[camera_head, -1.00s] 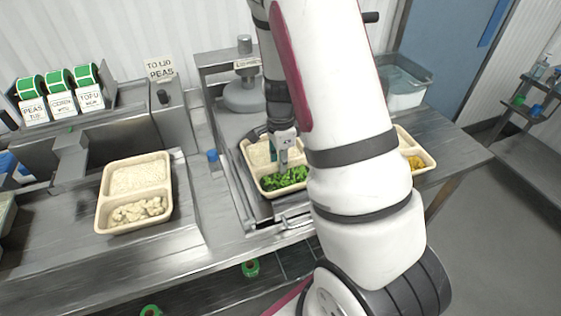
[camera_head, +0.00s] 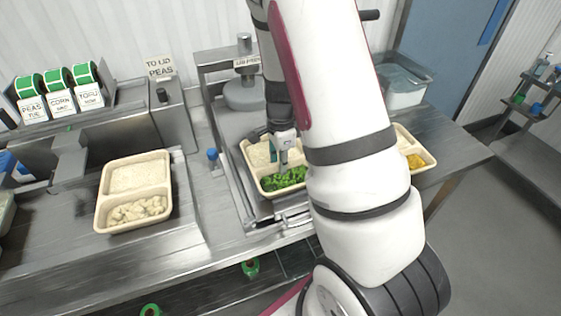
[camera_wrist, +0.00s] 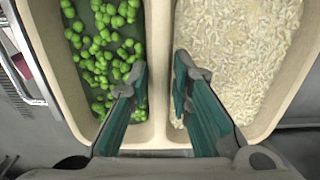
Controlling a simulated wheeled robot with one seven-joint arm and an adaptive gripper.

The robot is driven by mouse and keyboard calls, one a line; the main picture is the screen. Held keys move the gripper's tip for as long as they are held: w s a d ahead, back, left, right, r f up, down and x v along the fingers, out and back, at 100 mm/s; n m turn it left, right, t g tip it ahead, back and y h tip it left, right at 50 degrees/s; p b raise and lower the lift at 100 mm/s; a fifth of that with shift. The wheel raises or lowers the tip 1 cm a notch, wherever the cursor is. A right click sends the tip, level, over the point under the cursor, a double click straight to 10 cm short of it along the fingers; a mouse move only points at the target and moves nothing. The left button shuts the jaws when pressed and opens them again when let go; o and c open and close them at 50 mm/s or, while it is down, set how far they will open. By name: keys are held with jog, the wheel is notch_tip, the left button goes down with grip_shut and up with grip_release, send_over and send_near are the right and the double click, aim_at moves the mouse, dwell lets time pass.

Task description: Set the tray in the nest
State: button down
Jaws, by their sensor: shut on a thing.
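The tray (camera_head: 249,172) in my gripper is beige with two compartments, green peas (camera_head: 284,179) in the near one and rice (camera_head: 259,153) in the far one. It sits at the lid press, over the metal plate with rails that appears to be the nest (camera_head: 236,197). I cannot tell whether it is fully seated. My gripper (camera_wrist: 160,88) is shut on the tray's middle divider, one finger on the pea side and one on the rice side. My arm hides the tray's right part in the head view.
Another tray (camera_head: 98,214) with rice and pale chunks stands on the left counter. A tray with yellow food (camera_head: 424,156) is partly hidden right of my arm. The press head (camera_head: 244,95) stands behind the held tray. A clear bin (camera_head: 405,88) stands at the back right.

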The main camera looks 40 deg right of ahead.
jog(key=c, duration=0.9)
grip_release()
jog(key=shift+r, duration=0.1)
jog(key=shift+r+p, duration=1.6)
jog(key=shift+r, duration=2.3)
